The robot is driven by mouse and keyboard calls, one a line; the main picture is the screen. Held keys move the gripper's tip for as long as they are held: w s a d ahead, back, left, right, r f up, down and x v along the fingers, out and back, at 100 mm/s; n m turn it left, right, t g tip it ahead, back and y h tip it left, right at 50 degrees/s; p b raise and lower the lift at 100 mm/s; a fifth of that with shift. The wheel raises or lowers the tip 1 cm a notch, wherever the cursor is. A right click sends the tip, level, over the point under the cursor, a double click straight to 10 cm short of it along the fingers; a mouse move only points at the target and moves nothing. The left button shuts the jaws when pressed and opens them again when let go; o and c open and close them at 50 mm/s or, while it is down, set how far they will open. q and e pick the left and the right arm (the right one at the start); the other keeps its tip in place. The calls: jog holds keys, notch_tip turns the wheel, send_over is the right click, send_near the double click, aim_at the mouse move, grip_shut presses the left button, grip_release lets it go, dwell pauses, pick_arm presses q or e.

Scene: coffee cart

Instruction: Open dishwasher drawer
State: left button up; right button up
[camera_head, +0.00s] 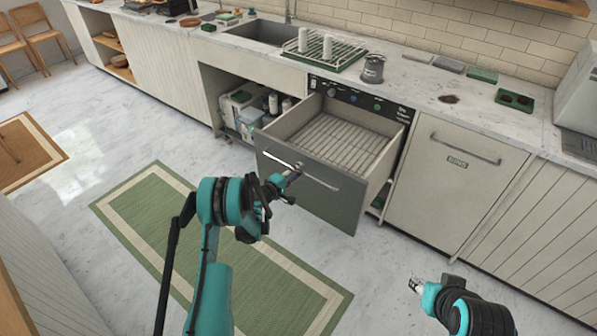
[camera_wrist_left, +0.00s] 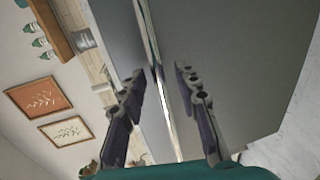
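The dishwasher drawer (camera_head: 330,200) is pulled well out from the counter, its grey front facing me and its empty ribbed rack showing inside. A long metal handle (camera_head: 325,182) runs across the front; it also shows in the left wrist view (camera_wrist_left: 155,62). My left gripper (camera_head: 291,177) is at the handle's left part. In the left wrist view my left gripper (camera_wrist_left: 160,82) has its fingers apart, one on each side of the handle, with gaps visible. My right gripper (camera_head: 415,285) is low at the right, away from the drawer; its fingers are too small to judge.
A sink (camera_head: 268,32) and a green dish rack (camera_head: 325,50) are on the counter above. An open cupboard with bins (camera_head: 240,108) is left of the drawer, a closed bin front (camera_head: 455,185) right of it. A green rug (camera_head: 145,215) lies on the floor.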

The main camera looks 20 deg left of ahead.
pick_arm(q)
jog(key=v, duration=0.6)
jog(key=shift+s, duration=0.15)
jog(key=s+d+r+m+g, duration=0.2)
jog(key=s+d+r+m, duration=0.15)
jog(key=r, duration=0.25)
jog(key=s+d+r+m+g+y, duration=0.1)
jog(key=s+d+r+m, duration=0.15)
jog(key=s+r, duration=0.35)
jog(key=s+d+r+m+g, duration=0.2)
jog(key=s+d+r, duration=0.15)
jog(key=r, duration=0.35)
jog(key=s+m+g+y, duration=0.2)
jog(key=s+m+y, duration=0.2)
jog(key=s, duration=2.2)
jog(key=shift+r+m+g, duration=0.2)
jog(key=shift+m+g, duration=0.2)
jog(key=shift+m, duration=0.6)
